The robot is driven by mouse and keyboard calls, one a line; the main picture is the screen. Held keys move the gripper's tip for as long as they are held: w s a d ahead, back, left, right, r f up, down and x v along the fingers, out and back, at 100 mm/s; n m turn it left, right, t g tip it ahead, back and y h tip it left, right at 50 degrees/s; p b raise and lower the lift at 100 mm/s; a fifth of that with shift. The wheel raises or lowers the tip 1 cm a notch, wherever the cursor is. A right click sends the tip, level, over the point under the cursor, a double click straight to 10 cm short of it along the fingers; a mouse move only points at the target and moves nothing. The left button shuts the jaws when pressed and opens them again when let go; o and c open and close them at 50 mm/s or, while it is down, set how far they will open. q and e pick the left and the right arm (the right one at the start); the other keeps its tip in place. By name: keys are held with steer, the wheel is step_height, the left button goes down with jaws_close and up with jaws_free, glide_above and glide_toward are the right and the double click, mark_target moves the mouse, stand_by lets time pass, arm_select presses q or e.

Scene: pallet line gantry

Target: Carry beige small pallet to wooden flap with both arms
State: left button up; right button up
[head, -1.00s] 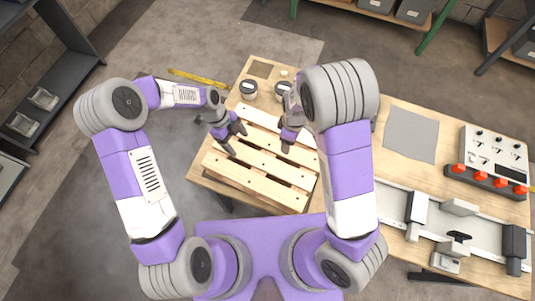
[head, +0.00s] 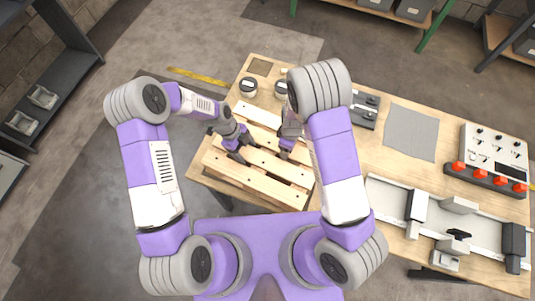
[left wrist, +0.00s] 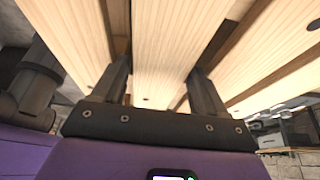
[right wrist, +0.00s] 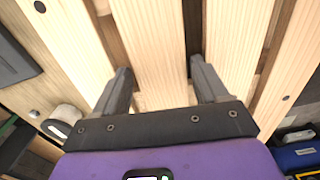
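The beige small pallet (head: 255,184), made of light wooden slats with gaps, lies on the left part of the wooden table in the head view. My left gripper (head: 243,151) is over its middle; in the left wrist view its open fingers lie on either side of one slat (left wrist: 166,45). My right gripper (head: 285,154) is over the pallet's right part, partly hidden by my arm. In the right wrist view its fingers are spread, one at each edge of a slat (right wrist: 152,45). I cannot make out firm contact. I cannot pick out the wooden flap with certainty.
Two round jars (head: 248,87) stand just behind the pallet, with a dark boxy device (head: 364,108) to their right. A grey mat (head: 411,132), a control box with red buttons (head: 490,160) and a rail fixture (head: 390,198) occupy the table's right side. Floor left of the table is open.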

arm_select(q)
jaws_close()
arm_select(e)
jaws_close()
arm_select(q)
steer(key=shift+r, duration=0.15)
arm_select(e)
steer(key=shift+r, duration=0.15)
